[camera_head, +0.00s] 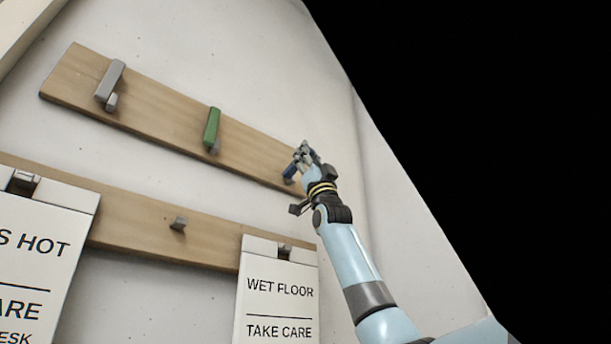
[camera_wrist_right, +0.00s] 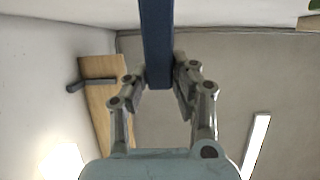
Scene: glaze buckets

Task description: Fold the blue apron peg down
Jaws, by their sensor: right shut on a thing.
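The blue apron peg (camera_head: 289,171) is at the right end of the upper wooden board, mostly hidden behind my right gripper (camera_head: 303,152). In the right wrist view the blue peg (camera_wrist_right: 156,45) is a long bar running in from the top, with its end between the two fingers of the right gripper (camera_wrist_right: 160,85). The fingers are closed on it from both sides. How far the peg is tilted cannot be told from the head view. My left gripper is not in view.
The upper board (camera_head: 160,110) also carries a grey peg (camera_head: 109,82) and a green peg (camera_head: 211,126). A lower board (camera_head: 130,222) has a small grey hook (camera_head: 179,223) and hanging signs, one a wet floor sign (camera_head: 278,305). The wall right of my arm is bare.

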